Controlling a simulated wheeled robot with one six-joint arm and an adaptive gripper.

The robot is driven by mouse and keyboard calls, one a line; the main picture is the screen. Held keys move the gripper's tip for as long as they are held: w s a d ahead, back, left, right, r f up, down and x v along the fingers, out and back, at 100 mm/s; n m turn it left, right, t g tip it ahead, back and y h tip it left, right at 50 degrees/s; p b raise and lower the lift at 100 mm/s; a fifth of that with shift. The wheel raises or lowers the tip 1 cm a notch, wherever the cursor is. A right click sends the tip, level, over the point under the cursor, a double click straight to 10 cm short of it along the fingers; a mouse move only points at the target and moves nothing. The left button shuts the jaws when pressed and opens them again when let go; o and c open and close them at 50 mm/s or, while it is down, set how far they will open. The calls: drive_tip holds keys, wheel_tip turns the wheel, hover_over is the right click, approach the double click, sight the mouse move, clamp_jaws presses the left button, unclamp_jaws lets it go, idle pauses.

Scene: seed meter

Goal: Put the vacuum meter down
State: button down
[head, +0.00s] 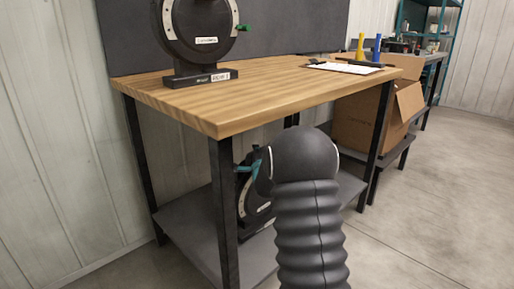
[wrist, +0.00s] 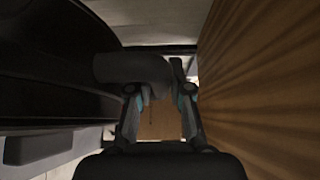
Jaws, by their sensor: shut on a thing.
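A dark, round-bodied meter (head: 252,208) is under the wooden tabletop, partly hidden behind a table leg and my arm. My gripper (head: 250,166), with teal parts showing, is at its top. In the wrist view my gripper (wrist: 158,100) is shut on a dark grey handle-like bar (wrist: 130,69). The meter's large dark body (wrist: 50,70) fills the left side there. The meter looks upright, just above or on the grey lower shelf (head: 195,232); I cannot tell whether its base touches.
Another black round meter (head: 203,30) with a labelled base stands on the wooden tabletop (head: 240,98). A cardboard box (head: 365,120) stands beyond the table. The shelf's left part is bare.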

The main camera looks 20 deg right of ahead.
drive_tip(key=shift+f, duration=0.4)
drive_tip(key=c, duration=1.1)
unclamp_jaws()
drive_tip(key=shift+f, duration=0.15)
drive_tip(key=v, duration=1.2)
